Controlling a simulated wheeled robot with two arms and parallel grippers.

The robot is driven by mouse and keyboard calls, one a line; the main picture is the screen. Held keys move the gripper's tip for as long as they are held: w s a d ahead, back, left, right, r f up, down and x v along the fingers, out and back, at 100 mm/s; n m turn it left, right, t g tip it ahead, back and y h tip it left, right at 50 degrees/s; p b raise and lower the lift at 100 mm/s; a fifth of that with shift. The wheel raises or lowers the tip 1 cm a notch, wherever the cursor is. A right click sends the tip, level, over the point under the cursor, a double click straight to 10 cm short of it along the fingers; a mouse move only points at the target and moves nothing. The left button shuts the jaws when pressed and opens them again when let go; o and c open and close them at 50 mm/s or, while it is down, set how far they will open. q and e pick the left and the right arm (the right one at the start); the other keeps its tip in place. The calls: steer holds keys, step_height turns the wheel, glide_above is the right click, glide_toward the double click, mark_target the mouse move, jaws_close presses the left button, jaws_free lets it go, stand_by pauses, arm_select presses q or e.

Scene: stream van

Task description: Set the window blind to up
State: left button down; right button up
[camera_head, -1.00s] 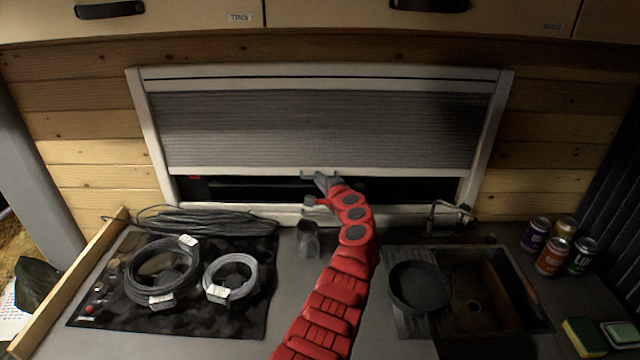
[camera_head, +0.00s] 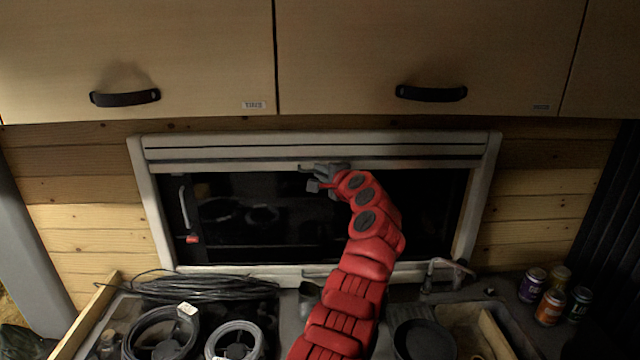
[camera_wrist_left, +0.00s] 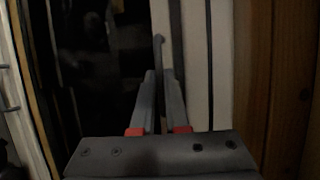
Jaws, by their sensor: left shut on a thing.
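The window blind (camera_head: 230,167) is rolled up, with its pale bottom bar close under the top of the white window frame (camera_head: 149,210). Dark glass (camera_head: 260,220) shows below it nearly down to the sill. My left gripper (camera_head: 318,178), at the end of the red arm, is at the bar near the middle of the window. It is shut on the blind's handle, which is mostly hidden by the fingers in the head view. In the left wrist view the fingers (camera_wrist_left: 160,105) are close together at the handle (camera_wrist_left: 158,45). My right gripper is not in view.
Overhead cupboards with black handles (camera_head: 125,98) hang just above the window. Below are a coil of dark cable (camera_head: 200,287), two cable rings, a dark pan (camera_head: 423,340), a tap (camera_head: 430,272) and several cans (camera_head: 550,306) at the right.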

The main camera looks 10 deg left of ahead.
arm_select(q)
steer(key=shift+r, duration=0.1)
steer(key=c, duration=0.9)
jaws_free()
steer(key=shift+s+d, duration=0.1)
steer(key=b+v, duration=0.6)
steer(key=v, duration=1.1)
steer(key=shift+b, duration=0.3)
